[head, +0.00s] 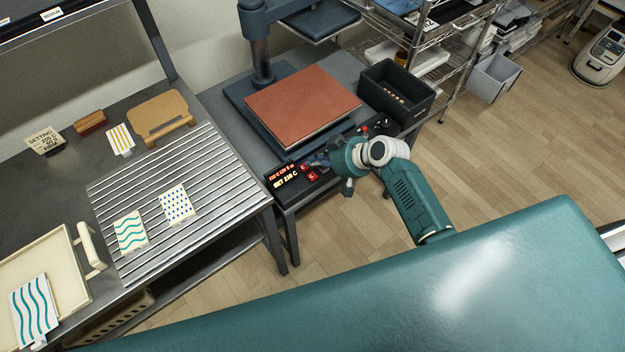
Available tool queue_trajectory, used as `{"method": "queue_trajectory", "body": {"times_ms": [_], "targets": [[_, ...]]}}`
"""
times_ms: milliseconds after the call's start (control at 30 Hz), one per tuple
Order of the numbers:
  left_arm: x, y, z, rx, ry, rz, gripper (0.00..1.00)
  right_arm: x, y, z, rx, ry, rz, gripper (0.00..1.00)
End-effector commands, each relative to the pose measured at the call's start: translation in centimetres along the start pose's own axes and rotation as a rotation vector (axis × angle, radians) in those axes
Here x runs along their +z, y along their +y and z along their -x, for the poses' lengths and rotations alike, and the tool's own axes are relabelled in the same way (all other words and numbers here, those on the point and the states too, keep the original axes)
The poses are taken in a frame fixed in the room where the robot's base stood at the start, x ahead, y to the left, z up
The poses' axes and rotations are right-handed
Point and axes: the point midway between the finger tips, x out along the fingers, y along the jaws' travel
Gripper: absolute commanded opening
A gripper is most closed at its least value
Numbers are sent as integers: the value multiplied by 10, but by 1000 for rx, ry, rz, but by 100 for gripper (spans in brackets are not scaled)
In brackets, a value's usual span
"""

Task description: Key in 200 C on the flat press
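The flat press (302,105) stands at the top middle, with a red-brown plate on a dark base. Its control panel along the front edge has a lit display (285,177); the lower line seems to read SET 230 C, the upper line is too small to read surely. Red keys (311,176) sit beside the display. My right gripper (318,163) is at the panel, just right of these keys; whether it touches one I cannot tell. Its fingers are small and partly hidden, so their opening is unclear. A setting card (44,140) on the left bench seems to show 200 C. My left gripper is not in view.
A black bin (397,92) stands right of the press. Red and light knobs (372,128) lie on the panel near my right wrist. A slatted metal rack (200,205) with patterned cards is at left. A cream tray (70,262) is at lower left.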

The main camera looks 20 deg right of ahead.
Motion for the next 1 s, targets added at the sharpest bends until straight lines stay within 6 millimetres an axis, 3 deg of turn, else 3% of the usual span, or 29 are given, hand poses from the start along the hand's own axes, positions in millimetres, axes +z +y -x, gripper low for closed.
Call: {"method": "queue_trajectory", "body": {"times_ms": [33, 267, 1000], "targets": [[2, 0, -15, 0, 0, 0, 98, 10, 4, -11, -1, 0, -2, 0], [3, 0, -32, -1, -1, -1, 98, 25, 10, -26, -1, -1, 1, 0], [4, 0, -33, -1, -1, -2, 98, 25, 10, -27, -1, 0, 1, 0]]}}
